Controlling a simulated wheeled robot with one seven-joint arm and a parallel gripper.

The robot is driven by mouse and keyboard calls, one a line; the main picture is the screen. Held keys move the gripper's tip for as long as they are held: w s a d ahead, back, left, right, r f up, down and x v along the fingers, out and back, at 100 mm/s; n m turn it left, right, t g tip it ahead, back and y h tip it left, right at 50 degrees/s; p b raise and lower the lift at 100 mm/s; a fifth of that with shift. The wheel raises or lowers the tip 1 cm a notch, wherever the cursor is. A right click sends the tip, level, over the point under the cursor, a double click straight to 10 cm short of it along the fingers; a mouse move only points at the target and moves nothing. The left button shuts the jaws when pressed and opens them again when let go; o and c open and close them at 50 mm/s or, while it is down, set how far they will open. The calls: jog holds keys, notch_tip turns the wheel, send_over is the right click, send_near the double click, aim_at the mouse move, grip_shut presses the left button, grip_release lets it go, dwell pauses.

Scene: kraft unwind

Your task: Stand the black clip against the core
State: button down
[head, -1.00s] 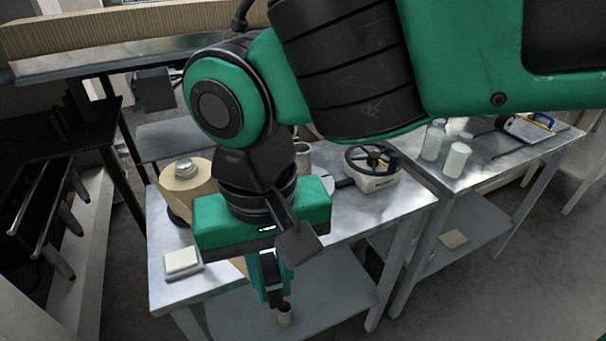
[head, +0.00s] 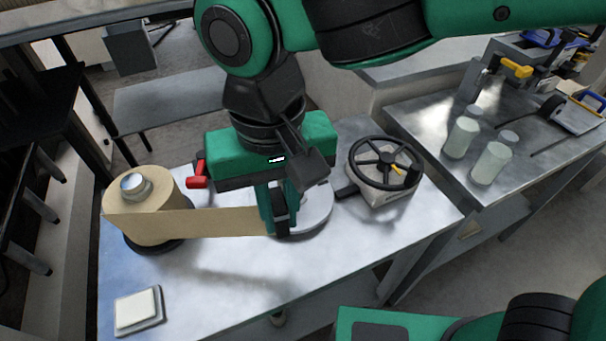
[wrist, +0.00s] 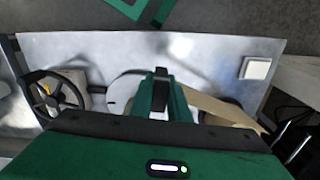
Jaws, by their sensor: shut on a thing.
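The black clip (head: 281,210) is upright between the green fingers of my gripper (head: 276,224), which is shut on it. It also shows in the wrist view (wrist: 160,84), where the fingers (wrist: 161,95) flank it. My gripper is low over a pale round plate (head: 318,214). A kraft paper strip (head: 228,222) runs from the roll (head: 155,212) at left to the gripper. The core is hidden behind the gripper and arm now, so I cannot tell whether the clip touches it.
A black handwheel on a pale box (head: 388,165) stands right of the plate. A red-handled part (head: 197,181) is behind the strip. A white pad on a grey tray (head: 137,310) lies at front left. Jars (head: 491,163) stand on the right table. The table's front middle is clear.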

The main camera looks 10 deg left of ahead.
jog(key=w+f, duration=0.2)
jog(key=w, duration=0.1)
jog(key=w+f, duration=0.1)
jog(key=w, duration=0.2)
jog(key=w+d+f, duration=0.1)
jog(key=w+f, duration=0.1)
jog(key=w, duration=0.1)
jog(key=shift+w+f, duration=0.15)
jog(key=shift+f, duration=2.25)
jog(key=shift+f, duration=0.1)
jog(key=c, duration=1.7)
grip_release()
notch_tip(320, 180, up, 12)
jog(key=shift+r, duration=0.15)
jog(key=shift+d, duration=0.1)
